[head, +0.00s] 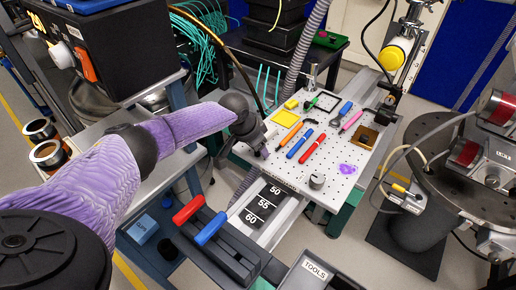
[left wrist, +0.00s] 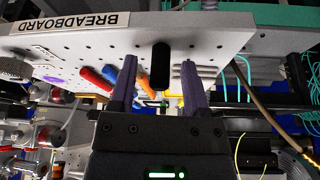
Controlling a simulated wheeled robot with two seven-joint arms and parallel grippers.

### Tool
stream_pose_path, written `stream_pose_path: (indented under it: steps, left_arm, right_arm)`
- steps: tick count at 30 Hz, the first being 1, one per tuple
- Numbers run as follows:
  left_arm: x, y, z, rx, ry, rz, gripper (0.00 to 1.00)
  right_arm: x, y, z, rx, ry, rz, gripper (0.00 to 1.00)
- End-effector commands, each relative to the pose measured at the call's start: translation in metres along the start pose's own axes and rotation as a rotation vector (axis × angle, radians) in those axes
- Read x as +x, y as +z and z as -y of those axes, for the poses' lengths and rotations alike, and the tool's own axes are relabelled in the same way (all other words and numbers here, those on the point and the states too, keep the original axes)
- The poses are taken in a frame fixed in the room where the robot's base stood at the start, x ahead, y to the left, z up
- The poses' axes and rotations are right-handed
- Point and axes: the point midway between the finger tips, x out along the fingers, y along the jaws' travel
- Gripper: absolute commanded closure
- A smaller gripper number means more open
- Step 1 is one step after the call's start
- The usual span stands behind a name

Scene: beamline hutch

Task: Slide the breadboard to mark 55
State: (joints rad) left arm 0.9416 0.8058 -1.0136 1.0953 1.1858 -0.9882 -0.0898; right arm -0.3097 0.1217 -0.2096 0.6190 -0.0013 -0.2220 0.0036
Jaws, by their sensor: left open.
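The white perforated breadboard (head: 283,172) lies across its support in the middle of the head view, with tools on top. A scale with black plates marked 50, 55 (head: 264,204) and 60 runs out from under its near edge; 50 is closest to the board. My left gripper (head: 259,150) is at the board's near left corner. Whether the fingers touch the board is unclear. My right gripper is not in view.
Screwdrivers, a yellow pad (head: 286,119), a knob (head: 317,181) and a brass block (head: 363,137) sit on the board. A grey bin labelled TOOLS (head: 315,268) and red and blue handles (head: 210,229) are in front. A round stage (head: 450,170) stands right.

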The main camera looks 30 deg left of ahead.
Motion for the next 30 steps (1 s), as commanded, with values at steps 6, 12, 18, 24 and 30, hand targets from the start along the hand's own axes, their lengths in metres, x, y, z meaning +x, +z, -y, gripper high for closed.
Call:
stream_pose_path:
  steps: [6, 12, 18, 24, 30]
  left_arm:
    - [-0.001, 0.000, 0.000, 0.000, 0.000, 0.000, 0.61]
    - [-0.001, 0.000, 0.000, 0.000, 0.000, 0.000, 1.00]
    - [-0.001, 0.000, 0.000, 0.000, 0.000, 0.000, 1.00]
    - [-0.001, 0.000, 0.000, 0.000, 0.000, 0.001, 1.00]
    - [-0.001, 0.000, 0.000, 0.000, -0.001, 0.001, 1.00]
  right_arm:
    - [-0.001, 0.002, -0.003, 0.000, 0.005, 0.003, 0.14]
    - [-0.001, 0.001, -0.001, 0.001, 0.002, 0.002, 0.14]
    - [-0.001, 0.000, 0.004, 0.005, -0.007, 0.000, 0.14]
    - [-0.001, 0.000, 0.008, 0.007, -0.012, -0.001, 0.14]
    - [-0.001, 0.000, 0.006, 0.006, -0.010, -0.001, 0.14]
